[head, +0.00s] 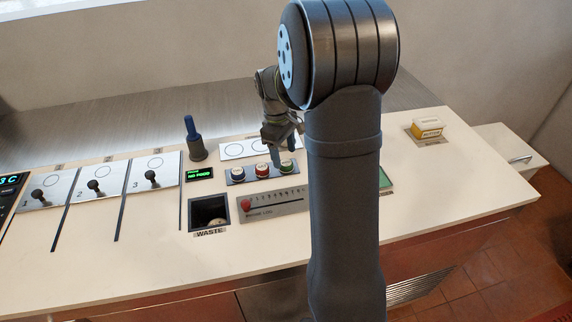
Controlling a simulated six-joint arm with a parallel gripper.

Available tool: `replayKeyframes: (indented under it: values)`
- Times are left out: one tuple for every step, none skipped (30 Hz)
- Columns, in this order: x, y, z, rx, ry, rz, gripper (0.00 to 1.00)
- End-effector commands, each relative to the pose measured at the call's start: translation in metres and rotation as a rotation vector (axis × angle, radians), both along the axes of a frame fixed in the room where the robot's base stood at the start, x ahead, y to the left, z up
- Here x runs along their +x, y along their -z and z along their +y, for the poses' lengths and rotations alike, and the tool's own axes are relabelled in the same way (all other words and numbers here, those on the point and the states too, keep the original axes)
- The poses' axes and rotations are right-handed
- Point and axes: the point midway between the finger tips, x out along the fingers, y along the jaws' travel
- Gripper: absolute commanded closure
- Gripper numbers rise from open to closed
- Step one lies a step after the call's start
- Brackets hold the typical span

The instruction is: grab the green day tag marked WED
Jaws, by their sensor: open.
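Several small round tags sit in a row on a blue-grey strip (249,178) at the middle of the counter. The rightmost one is the green tag (288,168); its lettering is too small to read.
A slider panel with a red knob (246,204) lies in front of the tags. A square waste opening (209,212) is to the left, with a blue-handled tool (194,138) standing behind. A yellow-and-white box (427,128) sits far right. My arm hides part of the counter.

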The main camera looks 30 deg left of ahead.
Motion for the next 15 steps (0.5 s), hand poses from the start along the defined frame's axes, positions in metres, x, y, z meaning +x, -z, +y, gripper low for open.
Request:
replayKeyframes:
  values:
    - [-0.001, 0.008, -0.002, -0.002, 0.0, 0.002, 0.39]
    - [-0.001, 0.012, -0.003, -0.001, 0.0, 0.002, 0.39]
    - [-0.001, 0.017, -0.003, 0.0, 0.0, 0.001, 0.39]
    - [-0.001, 0.019, -0.004, 0.0, 0.0, 0.001, 0.39]
    - [-0.001, 0.022, -0.004, 0.0, 0.0, 0.001, 0.39]
    - [-0.001, 0.024, -0.004, 0.001, 0.0, 0.0, 0.39]
    - [-0.001, 0.025, -0.004, 0.001, 0.0, 0.0, 0.39]
    - [-0.001, 0.025, -0.004, 0.002, 0.0, 0.0, 0.39]
    - [-0.001, 0.025, -0.004, 0.002, 0.0, -0.001, 0.39]
    - [-0.001, 0.025, -0.004, 0.002, 0.0, -0.001, 0.39]
    - [-0.001, 0.025, -0.004, 0.002, 0.0, -0.001, 0.39]
    - [-0.001, 0.025, -0.004, 0.002, 0.0, -0.001, 0.39]
    - [-0.001, 0.025, -0.004, 0.002, 0.0, -0.001, 0.39]
    - [-0.001, 0.025, -0.004, 0.002, 0.0, -0.001, 0.43]
    - [-0.001, 0.024, -0.004, 0.002, 0.0, -0.001, 0.51]
